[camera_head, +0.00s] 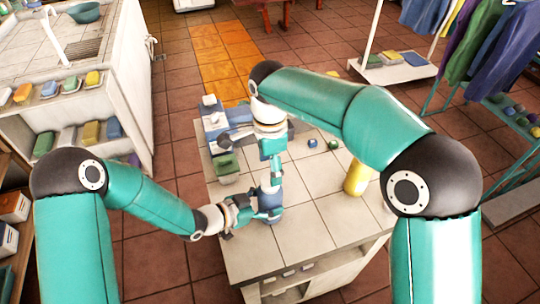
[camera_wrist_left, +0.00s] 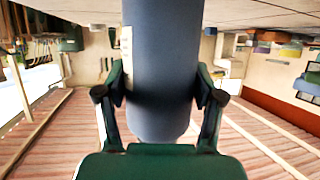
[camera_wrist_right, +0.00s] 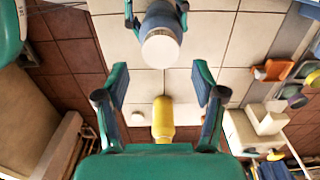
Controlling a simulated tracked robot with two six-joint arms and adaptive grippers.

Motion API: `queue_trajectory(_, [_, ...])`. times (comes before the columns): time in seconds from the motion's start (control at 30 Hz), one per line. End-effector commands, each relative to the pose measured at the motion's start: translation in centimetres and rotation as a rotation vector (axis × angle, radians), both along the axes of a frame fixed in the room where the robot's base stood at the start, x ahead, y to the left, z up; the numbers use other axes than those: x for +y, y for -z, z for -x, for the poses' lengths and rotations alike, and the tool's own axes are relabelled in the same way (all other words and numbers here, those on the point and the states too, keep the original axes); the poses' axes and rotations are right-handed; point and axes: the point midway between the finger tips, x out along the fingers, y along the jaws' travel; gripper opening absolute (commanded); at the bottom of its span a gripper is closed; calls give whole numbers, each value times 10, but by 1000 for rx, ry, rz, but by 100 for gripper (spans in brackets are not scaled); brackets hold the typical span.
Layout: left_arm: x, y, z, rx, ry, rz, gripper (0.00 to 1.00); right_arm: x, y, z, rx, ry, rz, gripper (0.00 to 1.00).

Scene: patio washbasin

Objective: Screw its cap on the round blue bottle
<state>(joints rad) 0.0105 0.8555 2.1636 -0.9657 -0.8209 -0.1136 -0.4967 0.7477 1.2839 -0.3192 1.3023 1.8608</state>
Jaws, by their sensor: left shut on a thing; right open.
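The round blue bottle (camera_head: 268,209) stands upright on or just above the white-tiled table (camera_head: 315,205). My left gripper (camera_head: 245,208) is shut on its side; the left wrist view shows the grey-blue body (camera_wrist_left: 160,50) between both fingers. My right gripper (camera_head: 271,182) points down over the bottle. It is open, and its fingers in the right wrist view (camera_wrist_right: 160,82) have nothing between them. In that view the blue bottle (camera_wrist_right: 160,22) has a round white top (camera_wrist_right: 160,48), beyond the fingertips. I cannot tell whether that white top is the cap or how tightly it sits.
A yellow bottle (camera_head: 356,179) stands on the table to the right. Small green items (camera_head: 333,144) lie towards the back. Blue, white and green things (camera_head: 226,164) crowd the table's left side. The tiled front right part is clear. A washbasin counter (camera_head: 125,70) stands at left.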

Motion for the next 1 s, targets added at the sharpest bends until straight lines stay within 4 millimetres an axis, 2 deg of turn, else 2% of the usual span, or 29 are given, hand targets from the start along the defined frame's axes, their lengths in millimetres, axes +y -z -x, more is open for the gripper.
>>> queue_trajectory(1.0, [0,0,-1,-2,-1,0,0,-2,-8,1,21,-2288,-22,69])
